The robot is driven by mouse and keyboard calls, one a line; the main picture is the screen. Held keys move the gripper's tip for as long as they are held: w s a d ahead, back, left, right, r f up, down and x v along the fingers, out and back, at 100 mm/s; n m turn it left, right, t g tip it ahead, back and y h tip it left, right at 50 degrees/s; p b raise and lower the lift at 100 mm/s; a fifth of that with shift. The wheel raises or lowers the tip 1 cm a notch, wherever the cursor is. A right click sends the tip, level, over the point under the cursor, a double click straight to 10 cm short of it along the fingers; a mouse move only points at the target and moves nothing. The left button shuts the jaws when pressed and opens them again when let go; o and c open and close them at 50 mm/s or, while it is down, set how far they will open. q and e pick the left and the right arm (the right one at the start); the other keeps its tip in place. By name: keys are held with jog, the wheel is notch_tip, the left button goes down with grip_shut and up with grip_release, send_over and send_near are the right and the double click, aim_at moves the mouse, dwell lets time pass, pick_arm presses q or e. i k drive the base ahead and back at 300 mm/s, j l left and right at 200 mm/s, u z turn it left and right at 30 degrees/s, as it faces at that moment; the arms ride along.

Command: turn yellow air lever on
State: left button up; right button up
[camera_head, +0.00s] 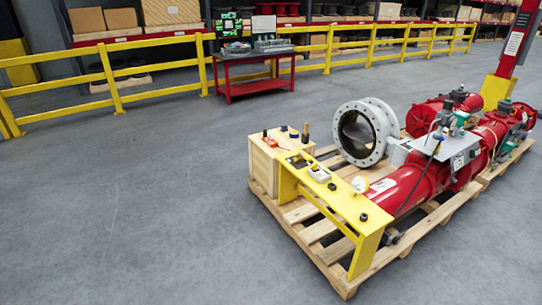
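A red valve actuator (405,187) lies on a wooden pallet (338,278), with a grey flanged valve (364,132) at its far left end. In front of it stands a yellow panel (345,203) on legs. The panel carries a white box (319,173), a white round gauge (360,184) and small dark knobs, one near its front end (363,217). The yellow air lever is too small to tell apart from the yellow panel, so its position cannot be read. Neither of my grippers is in view.
A wooden crate (262,168) with small tools on top stands at the pallet's left end. A yellow railing (160,97) and a red table (258,88) are at the back. A red post (515,45) rises at the right. The grey floor at left and front is clear.

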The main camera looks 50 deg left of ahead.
aim_at(306, 157)
jog(key=u, duration=1.3)
jog(key=i+j, duration=0.15)
jog(key=i, duration=0.75)
jog(key=i+j+u, duration=0.1)
jog(key=i, duration=0.85)
jog(key=i+l, duration=0.1)
jog(key=i, duration=0.4)
jog(key=i+l, duration=0.1)
jog(key=i, duration=0.4)
jog(key=j+u, duration=0.05)
